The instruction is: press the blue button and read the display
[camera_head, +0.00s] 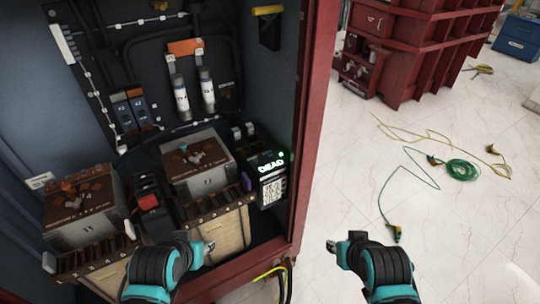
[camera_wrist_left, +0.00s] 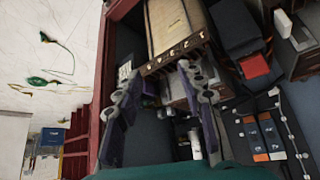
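A black device (camera_head: 270,177) stands at the right side of the open cabinet. Its display (camera_head: 271,165) glows with the green word "DEAD", with a small green light beside it and a white label below. I cannot make out a blue button on it. My left gripper (camera_head: 208,248) is in front of the cabinet's lower edge, below and left of the device and apart from it. In the left wrist view, the left gripper (camera_wrist_left: 160,82) has its two fingers spread with nothing held. My right gripper (camera_head: 333,247) is over the floor, right of the cabinet; its fingers are too small to read.
The cabinet's red frame (camera_head: 313,130) stands between the device and the open floor. Two brown-topped boxes (camera_head: 197,160) (camera_head: 85,205) and a red-and-black part (camera_head: 148,200) fill the cabinet bottom. Green cable (camera_head: 462,170) lies on the floor; a red container (camera_head: 430,50) stands behind.

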